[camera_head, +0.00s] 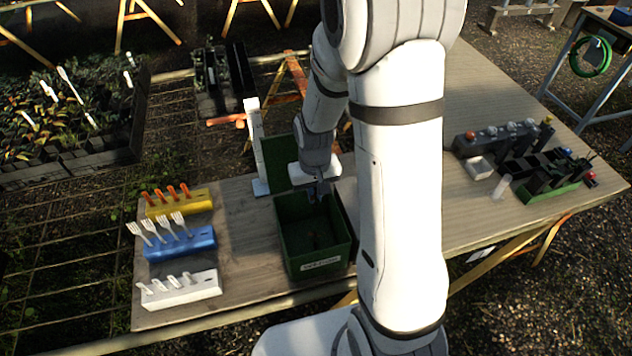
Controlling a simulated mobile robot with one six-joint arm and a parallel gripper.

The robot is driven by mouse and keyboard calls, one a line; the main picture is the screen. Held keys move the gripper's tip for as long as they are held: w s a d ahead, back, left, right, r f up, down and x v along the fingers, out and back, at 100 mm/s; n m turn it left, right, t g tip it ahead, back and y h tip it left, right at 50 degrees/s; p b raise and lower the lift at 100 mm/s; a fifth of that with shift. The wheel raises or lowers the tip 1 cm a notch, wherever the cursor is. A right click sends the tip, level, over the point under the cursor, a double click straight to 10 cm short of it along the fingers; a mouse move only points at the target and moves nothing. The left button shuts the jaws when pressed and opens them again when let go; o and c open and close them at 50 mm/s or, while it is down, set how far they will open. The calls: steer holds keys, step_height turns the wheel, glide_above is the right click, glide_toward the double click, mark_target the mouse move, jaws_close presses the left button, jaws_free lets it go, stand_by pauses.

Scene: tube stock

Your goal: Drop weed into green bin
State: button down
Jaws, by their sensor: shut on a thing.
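The green bin (314,250) stands on the wooden table in the middle of the view, with a white label on its front. Its open top faces up and its inside looks dark. My gripper (318,192) is over the back part of the bin opening, pointing down. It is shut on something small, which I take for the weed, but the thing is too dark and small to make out. My arm hides the right side of the bin area.
Yellow (180,203), blue (180,243) and white (178,290) holders with labels or forks stand left of the bin. A white post (256,145) and a green panel (278,165) stand behind it. Dark racks (540,170) sit at the table's right.

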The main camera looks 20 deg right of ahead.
mark_target(316, 204)
step_height(316, 204, down, 5)
steer(key=b, duration=0.3)
steer(key=shift+d+r, duration=0.15)
steer(key=shift+f+b, duration=0.35)
steer(key=shift+f, duration=0.15)
steer(key=shift+s, duration=0.1)
steer(key=c, duration=1.5)
jaws_free()
step_height(316, 204, up, 8)
steer(key=b, duration=0.1)
